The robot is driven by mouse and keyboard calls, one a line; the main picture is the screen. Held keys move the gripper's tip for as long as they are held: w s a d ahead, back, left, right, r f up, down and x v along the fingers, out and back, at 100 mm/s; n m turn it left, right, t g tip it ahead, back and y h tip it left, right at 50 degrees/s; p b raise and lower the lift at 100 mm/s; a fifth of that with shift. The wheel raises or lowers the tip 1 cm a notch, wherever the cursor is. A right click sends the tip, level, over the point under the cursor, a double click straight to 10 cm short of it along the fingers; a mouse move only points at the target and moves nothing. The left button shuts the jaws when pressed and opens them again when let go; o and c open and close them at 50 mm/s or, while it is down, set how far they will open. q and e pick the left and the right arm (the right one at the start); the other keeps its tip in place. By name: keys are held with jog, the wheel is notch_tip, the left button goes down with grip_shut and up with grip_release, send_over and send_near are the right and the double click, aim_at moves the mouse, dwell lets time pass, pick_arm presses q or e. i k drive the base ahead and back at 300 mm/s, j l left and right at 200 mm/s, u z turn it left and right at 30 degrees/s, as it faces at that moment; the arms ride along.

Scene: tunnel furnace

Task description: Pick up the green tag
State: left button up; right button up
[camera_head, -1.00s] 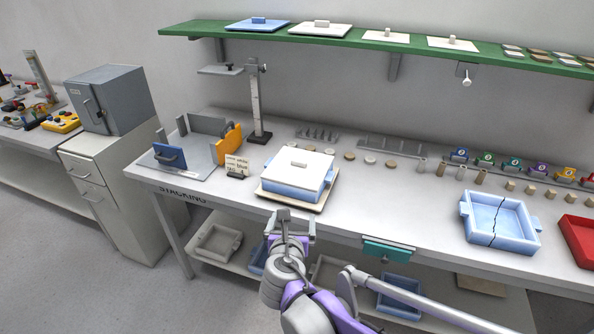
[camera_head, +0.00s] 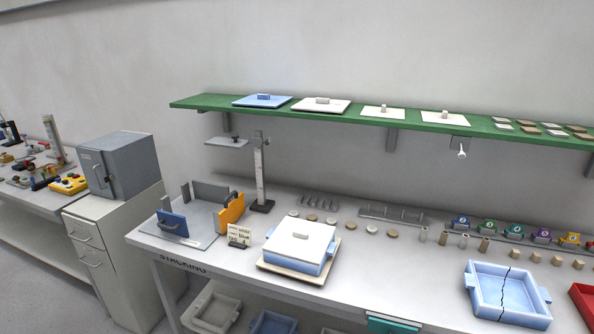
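The green tag (camera_head: 487,228) is a small block-like piece with a pale round mark on its face. It stands upright in a row of coloured tags along the back of the table, on the right side. A blue tag (camera_head: 461,223) is to its left and a teal tag (camera_head: 514,231) to its right. Nothing touches it from my side. Neither of my grippers is in view.
The white workbench (camera_head: 400,270) holds a blue tray with a white lid (camera_head: 300,247), a cracked blue tray (camera_head: 507,292) and a red tray (camera_head: 585,303). Small cylinders and discs lie before the tags. A green shelf (camera_head: 370,117) hangs above.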

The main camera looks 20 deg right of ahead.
aim_at(489, 224)
jog(key=z, duration=1.85)
jog(key=i+l+u, duration=1.05)
jog(key=i, duration=0.35)
jog(key=i+l+u, duration=0.1)
jog(key=i+l, duration=0.15)
jog(key=i, duration=0.25)
